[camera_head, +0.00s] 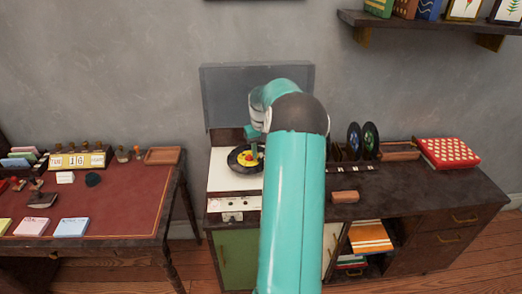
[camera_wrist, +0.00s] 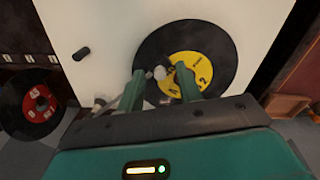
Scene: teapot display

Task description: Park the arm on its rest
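A white record player (camera_head: 225,178) with a raised dark lid (camera_head: 225,85) stands on the dark cabinet. A black record with a yellow label (camera_wrist: 205,62) lies on it, and it also shows in the head view (camera_head: 238,164). In the wrist view my gripper (camera_wrist: 160,71) is over the record's near part, its two green fingers apart. A small grey rounded piece (camera_wrist: 160,73) shows between the fingertips; I cannot tell if they touch it. A silvery piece (camera_wrist: 100,103), perhaps part of the tonearm, shows left of the left finger. The rest is hidden behind my gripper.
A black knob (camera_wrist: 81,54) sits on the white deck. A red-labelled record (camera_wrist: 38,105) stands beside the player; upright records (camera_head: 371,138) and a red dotted box (camera_head: 450,153) are on the right. A red-topped desk (camera_head: 120,205) is at left.

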